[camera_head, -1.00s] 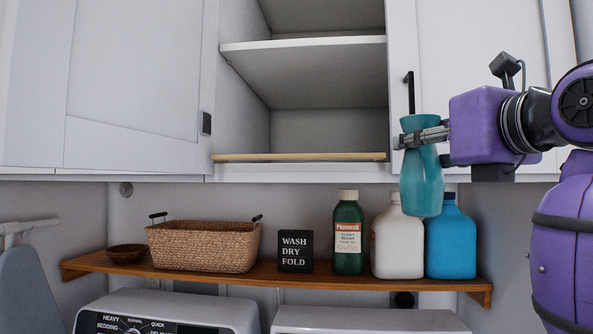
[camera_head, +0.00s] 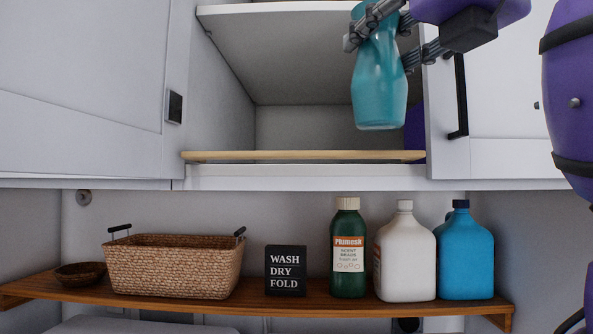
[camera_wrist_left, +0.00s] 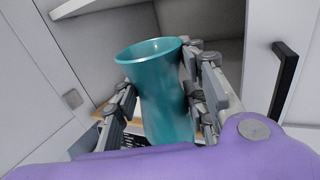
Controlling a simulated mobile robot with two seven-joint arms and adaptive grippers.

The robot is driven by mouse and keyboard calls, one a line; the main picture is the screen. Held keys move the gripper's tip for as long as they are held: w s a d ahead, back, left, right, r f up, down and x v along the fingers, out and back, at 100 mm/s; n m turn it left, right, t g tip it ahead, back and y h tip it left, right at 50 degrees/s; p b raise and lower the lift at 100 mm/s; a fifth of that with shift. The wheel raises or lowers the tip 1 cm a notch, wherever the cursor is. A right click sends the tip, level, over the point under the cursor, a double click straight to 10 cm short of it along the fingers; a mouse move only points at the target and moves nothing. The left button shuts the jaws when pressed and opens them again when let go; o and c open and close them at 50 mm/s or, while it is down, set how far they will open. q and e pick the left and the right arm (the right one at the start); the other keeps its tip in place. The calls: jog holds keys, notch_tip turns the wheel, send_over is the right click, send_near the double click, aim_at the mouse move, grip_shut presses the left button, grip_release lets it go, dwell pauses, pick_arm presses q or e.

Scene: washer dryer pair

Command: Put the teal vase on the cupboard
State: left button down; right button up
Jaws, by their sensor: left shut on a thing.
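The teal vase (camera_head: 379,95) is upright, held in front of the open cupboard (camera_head: 222,95), above its light wooden bottom board (camera_head: 290,156). My left gripper (camera_head: 378,50) is shut around the vase's upper part. Its purple body comes from the upper right, and the vase's top is cut off by the frame. In the left wrist view the vase (camera_wrist_left: 163,95) stands between the fingers of my left gripper (camera_wrist_left: 168,88), its open rim toward the camera. The vase's base appears apart from the board. My right gripper is not in view.
The bottom compartment looks bare, with a shelf (camera_head: 300,40) above it. Cabinet doors flank it; the right one has a black handle (camera_head: 457,95). The wooden ledge (camera_head: 200,297) below holds a basket (camera_head: 175,267), sign (camera_head: 286,270), green bottle (camera_head: 348,250) and white (camera_head: 405,255) and blue (camera_head: 466,255) jugs.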

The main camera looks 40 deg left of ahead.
pick_arm(q)
jog(key=shift+a+r, duration=0.15)
jog(key=shift+a, duration=0.05)
jog(key=f+p+x, duration=0.1)
jog(key=f+x, duration=0.2)
jog(key=x, duration=1.4)
jog(key=shift+p, duration=0.35)
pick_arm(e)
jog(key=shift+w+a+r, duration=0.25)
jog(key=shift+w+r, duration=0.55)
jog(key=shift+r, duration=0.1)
pick_arm(q)
jog(key=shift+f, duration=0.1)
